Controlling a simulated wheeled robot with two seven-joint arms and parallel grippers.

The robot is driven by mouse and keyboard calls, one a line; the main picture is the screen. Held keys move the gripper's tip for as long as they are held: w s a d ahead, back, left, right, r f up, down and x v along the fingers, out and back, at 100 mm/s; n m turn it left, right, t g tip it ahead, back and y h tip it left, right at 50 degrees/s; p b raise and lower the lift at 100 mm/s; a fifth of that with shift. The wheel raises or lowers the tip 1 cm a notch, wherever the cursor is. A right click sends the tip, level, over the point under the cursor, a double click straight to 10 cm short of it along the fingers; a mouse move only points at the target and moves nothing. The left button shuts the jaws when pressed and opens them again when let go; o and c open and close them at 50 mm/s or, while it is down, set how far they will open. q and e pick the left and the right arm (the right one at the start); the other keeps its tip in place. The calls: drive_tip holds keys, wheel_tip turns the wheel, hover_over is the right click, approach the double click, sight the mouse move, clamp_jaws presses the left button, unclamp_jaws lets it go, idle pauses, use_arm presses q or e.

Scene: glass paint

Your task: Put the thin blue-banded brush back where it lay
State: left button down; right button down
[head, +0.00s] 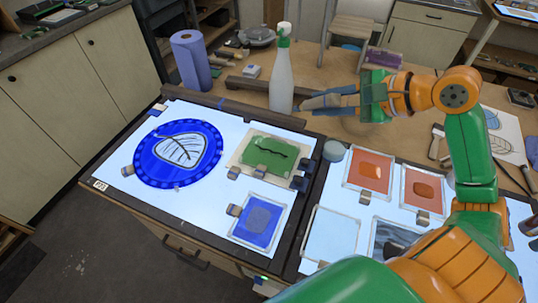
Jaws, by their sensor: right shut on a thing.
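My right gripper (318,102) reaches in from the right over the wooden table (330,75), its fingers pointing left, just right of the white spray bottle. It is shut on a slim thing that I take for the thin blue-banded brush. The brush is mostly hidden by the fingers, and I cannot make out its band or tip clearly. My left gripper is not in view.
A white spray bottle (281,82) stands close to the fingers. A purple roll (190,60) stands behind. A dark bar (256,84) crosses the table. Lit panels hold a blue round glass piece (152,168), a green pane (270,153) and orange panes (369,170).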

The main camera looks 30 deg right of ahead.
drive_tip(key=n, duration=0.3)
drive_tip(key=shift+n+h, duration=0.4)
drive_tip(key=shift+n, duration=1)
drive_tip(key=n, duration=0.1)
drive_tip(key=n+b, duration=0.1)
drive_tip(key=n, duration=0.1)
drive_tip(key=n+h, duration=0.1)
drive_tip(key=shift+f+t+b, duration=0.25)
drive_tip(key=shift+t+b, duration=0.15)
drive_tip(key=n, duration=0.3)
drive_tip(key=shift+r+t+b, duration=0.15)
drive_tip(key=shift+t+b, duration=0.15)
drive_tip(key=shift+b, duration=0.1)
drive_tip(key=n+b, duration=0.1)
drive_tip(key=n, duration=0.1)
drive_tip(key=n+b, duration=0.2)
drive_tip(key=n, duration=0.1)
drive_tip(key=n+t+b, duration=0.1)
drive_tip(key=n, duration=0.1)
drive_tip(key=shift+f+n+h, duration=0.3)
drive_tip(key=shift+r+n+b, duration=0.15)
drive_tip(key=shift+n+b, duration=0.25)
drive_tip(key=shift+n, duration=0.3)
drive_tip(key=shift+r+t, duration=0.25)
drive_tip(key=shift+t, duration=0.05)
